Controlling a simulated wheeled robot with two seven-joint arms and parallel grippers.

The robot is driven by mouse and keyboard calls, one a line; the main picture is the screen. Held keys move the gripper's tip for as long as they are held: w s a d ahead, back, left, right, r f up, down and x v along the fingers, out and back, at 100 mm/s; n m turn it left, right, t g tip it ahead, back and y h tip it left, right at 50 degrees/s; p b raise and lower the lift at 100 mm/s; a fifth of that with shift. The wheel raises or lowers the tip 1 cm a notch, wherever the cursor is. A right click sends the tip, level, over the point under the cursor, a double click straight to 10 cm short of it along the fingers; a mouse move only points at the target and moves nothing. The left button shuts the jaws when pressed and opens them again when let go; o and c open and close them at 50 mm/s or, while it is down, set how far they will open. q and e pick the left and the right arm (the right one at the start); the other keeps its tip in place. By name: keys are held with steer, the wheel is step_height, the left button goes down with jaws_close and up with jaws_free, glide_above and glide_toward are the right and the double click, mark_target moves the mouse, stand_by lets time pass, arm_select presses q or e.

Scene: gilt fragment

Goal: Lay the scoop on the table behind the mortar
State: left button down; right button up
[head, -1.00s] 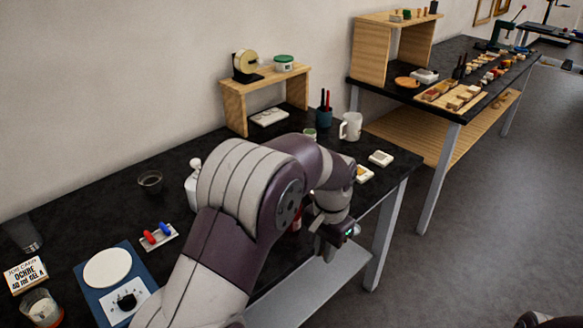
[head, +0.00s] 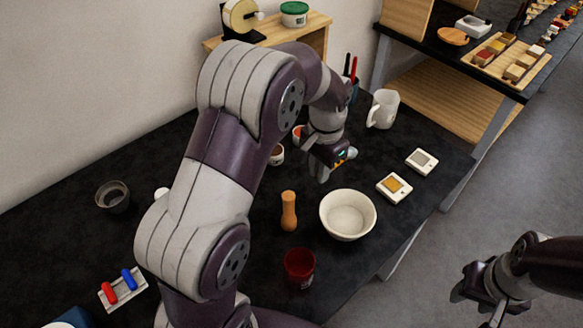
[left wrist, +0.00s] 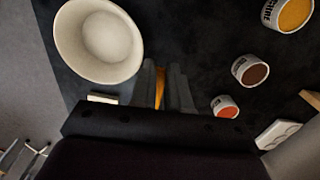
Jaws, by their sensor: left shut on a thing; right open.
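The mortar is a white bowl (head: 348,215) near the table's front edge; it also shows at the upper left of the left wrist view (left wrist: 98,42). My left gripper (head: 325,172) is above the table just beyond the mortar, apart from it. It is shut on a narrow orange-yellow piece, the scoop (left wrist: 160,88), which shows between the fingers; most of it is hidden. My right gripper (head: 475,298) is open and empty, off the table's front side at the lower right.
A wooden pestle (head: 289,210) stands left of the mortar, and a red cup (head: 300,268) stands nearer. Pigment pots (left wrist: 250,70) stand near my left gripper. Two small white square pieces (head: 394,187) (head: 421,161) and a mug (head: 383,108) are to the right.

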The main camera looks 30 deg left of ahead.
mark_target(283, 188)
arm_select(q)
steer(key=a+f, duration=0.2)
steer(key=s+a+f, duration=0.1)
steer(key=a+f, duration=0.1)
steer(key=a, duration=0.1)
steer(key=a+f, duration=0.1)
steer(key=a, duration=0.2)
steer(key=shift+s+a+f+p, duration=0.15)
steer(key=shift+s+f+p, duration=0.25)
steer(key=f, duration=0.2)
steer(key=shift+s+f, duration=0.25)
steer(key=shift+f, duration=0.5)
steer(key=shift+w+f, duration=0.1)
steer(key=shift+w, duration=0.1)
steer(key=shift+f, duration=0.15)
steer(key=c, duration=1.1)
jaws_free()
arm_select(e)
steer(key=shift+s+d+r, duration=0.1)
steer(key=shift+d+r, duration=0.15)
steer(key=shift+r, duration=0.35)
